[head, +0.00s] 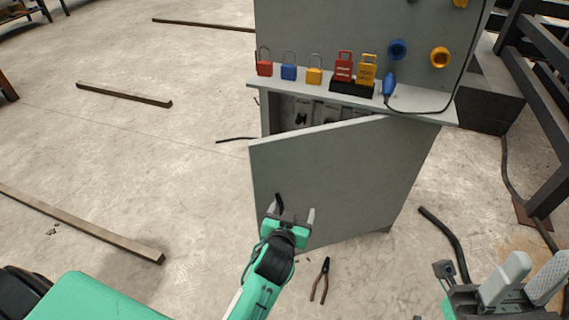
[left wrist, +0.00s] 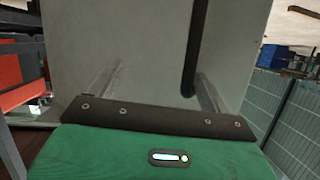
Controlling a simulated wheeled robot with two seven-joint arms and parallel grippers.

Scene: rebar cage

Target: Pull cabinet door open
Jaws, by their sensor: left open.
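The grey cabinet (head: 372,20) stands in the middle of the head view. Its door (head: 325,175) is partly open, its free left edge swung out towards me, with a dark gap above it. A black handle (head: 280,201) is on the door near that edge. My left gripper (head: 291,211) is open at the handle. In the left wrist view the black handle (left wrist: 189,45) runs down between the two open fingers, close to the right one; contact cannot be told. My right gripper (head: 542,258) is at the lower right, fingers apart, empty and away from the door.
Red, blue and yellow padlocks (head: 314,76) stand on the cabinet's ledge (head: 430,112). Pliers (head: 320,280) lie on the floor below the door. A black cable (head: 447,240) and dark steel frames (head: 540,90) are at the right. Floor left of the door is mostly clear, with loose bars (head: 85,223).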

